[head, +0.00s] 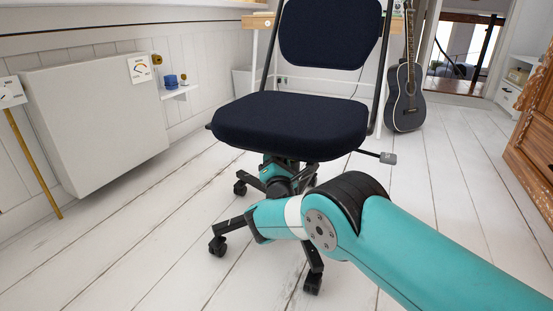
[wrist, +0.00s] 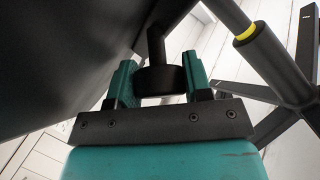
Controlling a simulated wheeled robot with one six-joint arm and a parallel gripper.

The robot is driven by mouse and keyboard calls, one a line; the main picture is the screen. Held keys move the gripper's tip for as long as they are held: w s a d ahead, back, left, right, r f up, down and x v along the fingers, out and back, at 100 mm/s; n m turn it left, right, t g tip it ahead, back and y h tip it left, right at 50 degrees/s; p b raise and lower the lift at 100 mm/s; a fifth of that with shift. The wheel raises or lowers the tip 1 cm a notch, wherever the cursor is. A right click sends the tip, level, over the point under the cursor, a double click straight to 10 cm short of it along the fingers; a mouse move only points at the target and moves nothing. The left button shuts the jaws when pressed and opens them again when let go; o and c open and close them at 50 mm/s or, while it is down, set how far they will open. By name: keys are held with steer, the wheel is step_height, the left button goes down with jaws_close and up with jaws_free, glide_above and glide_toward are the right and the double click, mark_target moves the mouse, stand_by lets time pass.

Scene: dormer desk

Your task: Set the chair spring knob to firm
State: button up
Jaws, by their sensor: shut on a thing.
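The office chair (head: 292,120) stands in the middle of the head view, with a dark blue seat and back on a black wheeled base. My arm reaches under the seat, and its end is mostly hidden there in the head view. In the wrist view, the spring knob (wrist: 160,80) is a round black knob on a dark stem under the seat. My gripper (wrist: 160,75) is shut on it, with one teal finger on each side. No scale or firm mark shows on the knob.
The chair's column (wrist: 272,60) with a yellow band is close to the right of my gripper. A side lever (head: 378,156) sticks out right of the seat. A white heater (head: 95,115) stands left, and a guitar (head: 405,95) behind. The floor (head: 110,240) at front left is clear.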

steer(key=m+y+b, duration=0.1)
steer(key=y, duration=0.1)
steer(key=shift+f+t+y, duration=0.15)
steer(key=shift+t+y, duration=0.15)
steer(key=shift+t, duration=0.1)
steer(key=shift+m+t+y+b, duration=0.3)
steer(key=shift+m+y+b, duration=0.3)
steer(key=shift+y+b, duration=0.15)
steer(key=shift+m+t+y+b, duration=0.6)
steer(key=shift+m+y+b, duration=0.25)
steer(key=shift+b, duration=0.4)
steer(key=o, duration=0.9)
